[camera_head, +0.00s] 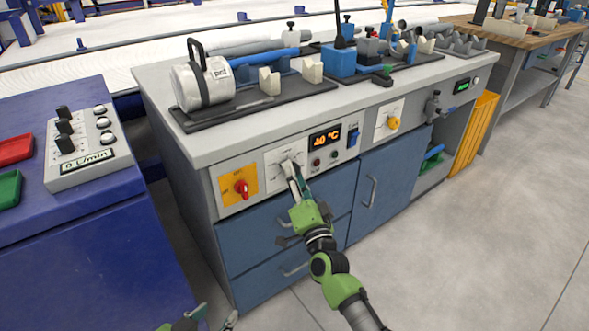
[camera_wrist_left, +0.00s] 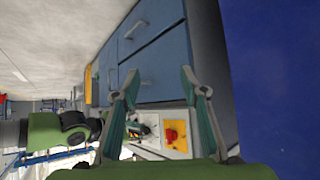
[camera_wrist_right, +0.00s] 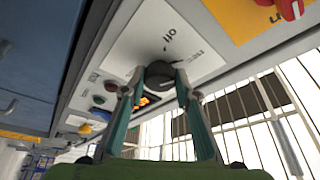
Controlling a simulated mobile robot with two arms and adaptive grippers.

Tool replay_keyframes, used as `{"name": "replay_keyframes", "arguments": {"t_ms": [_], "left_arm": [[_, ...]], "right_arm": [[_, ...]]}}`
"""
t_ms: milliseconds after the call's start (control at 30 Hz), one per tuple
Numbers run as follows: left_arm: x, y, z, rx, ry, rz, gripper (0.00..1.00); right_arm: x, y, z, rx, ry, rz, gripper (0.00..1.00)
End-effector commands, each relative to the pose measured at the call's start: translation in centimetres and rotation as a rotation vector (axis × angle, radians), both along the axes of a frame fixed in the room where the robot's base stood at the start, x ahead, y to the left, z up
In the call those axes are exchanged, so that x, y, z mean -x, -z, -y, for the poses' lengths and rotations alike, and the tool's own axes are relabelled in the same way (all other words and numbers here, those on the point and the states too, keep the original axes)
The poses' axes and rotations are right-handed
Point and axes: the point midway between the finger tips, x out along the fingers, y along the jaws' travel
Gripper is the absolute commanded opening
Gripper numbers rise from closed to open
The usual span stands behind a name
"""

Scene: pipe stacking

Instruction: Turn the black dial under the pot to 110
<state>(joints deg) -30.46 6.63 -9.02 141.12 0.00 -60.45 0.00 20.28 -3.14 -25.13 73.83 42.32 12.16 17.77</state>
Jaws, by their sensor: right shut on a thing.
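The metal pot (camera_head: 190,90), labelled "pot", lies on a black tray on the bench top. Below it on the bench front is a white dial plate with a black dial (camera_wrist_right: 158,72), largely hidden by my gripper in the head view. My right gripper (camera_head: 288,165) is shut on the black dial; in the right wrist view its fingertips (camera_wrist_right: 161,76) clasp it from both sides. The display (camera_head: 325,137) right of the dial reads 40 °C. My left gripper (camera_head: 215,314) is open and empty at the bottom edge of the head view, away from the bench front.
A red knob on a yellow plate (camera_head: 238,187) sits left of the dial. A blue switch (camera_head: 353,137) is right of the display, and a yellow knob (camera_head: 393,122) further right. Blue drawers (camera_head: 265,245) lie below. A blue table (camera_head: 110,240) stands left; floor on the right is clear.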

Motion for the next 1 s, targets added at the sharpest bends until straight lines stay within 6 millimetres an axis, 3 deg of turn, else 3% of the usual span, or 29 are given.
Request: {"name": "replay_keyframes", "arguments": {"t_ms": [200, 400, 600, 967, 1000], "left_arm": [[4.8, 3.0, -1.7, -0.052, -0.018, -0.239, 0.40], [7.7, 4.3, -2.6, -0.078, -0.028, -0.364, 0.40], [8.9, 4.8, -2.9, -0.088, -0.031, -0.413, 0.40], [8.9, 4.8, -2.9, -0.089, -0.033, -0.417, 0.40], [8.9, 4.8, -2.9, -0.089, -0.033, -0.417, 0.40]], "right_arm": [[0.0, -0.1, 0.0, -0.055, 0.001, -0.043, 0.07], [0.0, 0.0, 0.0, -0.085, 0.001, -0.063, 0.07], [0.0, 0.1, 0.0, -0.094, 0.000, -0.071, 0.07], [0.0, 0.1, 0.0, -0.096, 0.001, -0.072, 0.07], [0.0, 0.1, 0.0, -0.095, 0.001, -0.072, 0.36]]}}
